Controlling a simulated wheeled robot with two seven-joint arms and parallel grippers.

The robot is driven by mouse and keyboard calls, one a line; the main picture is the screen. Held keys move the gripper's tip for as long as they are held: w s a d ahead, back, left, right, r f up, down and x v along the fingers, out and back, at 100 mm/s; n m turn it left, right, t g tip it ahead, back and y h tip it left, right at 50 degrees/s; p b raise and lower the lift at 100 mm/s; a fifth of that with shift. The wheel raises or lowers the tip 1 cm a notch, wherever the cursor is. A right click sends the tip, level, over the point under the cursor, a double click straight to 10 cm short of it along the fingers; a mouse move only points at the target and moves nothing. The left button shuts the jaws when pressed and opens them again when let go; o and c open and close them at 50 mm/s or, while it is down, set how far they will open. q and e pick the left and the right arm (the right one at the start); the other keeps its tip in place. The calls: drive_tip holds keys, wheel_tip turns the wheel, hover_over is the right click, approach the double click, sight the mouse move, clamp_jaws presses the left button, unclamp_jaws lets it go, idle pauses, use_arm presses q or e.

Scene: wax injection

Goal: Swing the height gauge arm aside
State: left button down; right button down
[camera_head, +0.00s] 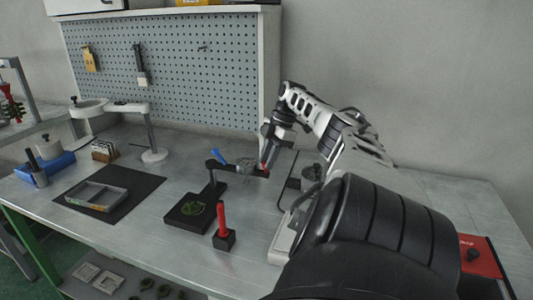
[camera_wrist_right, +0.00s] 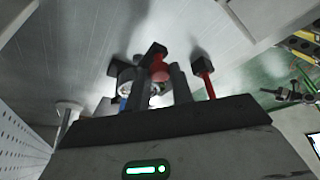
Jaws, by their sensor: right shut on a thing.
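The height gauge stands near the middle of the bench in the head view. It has a black base (camera_head: 190,212) with a green piece on it, a short post, and a dark horizontal arm (camera_head: 225,166) with a blue lever. The arm's right end has a red knob (camera_head: 264,167). My right gripper (camera_head: 266,160) is at that end, shut on the red knob. In the right wrist view the red knob (camera_wrist_right: 159,72) shows between the two dark fingers (camera_wrist_right: 158,88). Part of the gauge is hidden behind the fingers there. My left gripper is not in view.
A red-handled tool in a black block (camera_head: 224,238) stands just in front of the gauge. A dark mat with a metal frame (camera_head: 96,196) lies to the left. A white ring stand (camera_head: 153,154) is behind it. A pegboard (camera_head: 170,75) closes the back.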

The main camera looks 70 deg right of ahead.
drive_tip(key=shift+r, duration=0.1)
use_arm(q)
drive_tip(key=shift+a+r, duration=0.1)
use_arm(e)
drive_tip(key=c, duration=1.5)
unclamp_jaws()
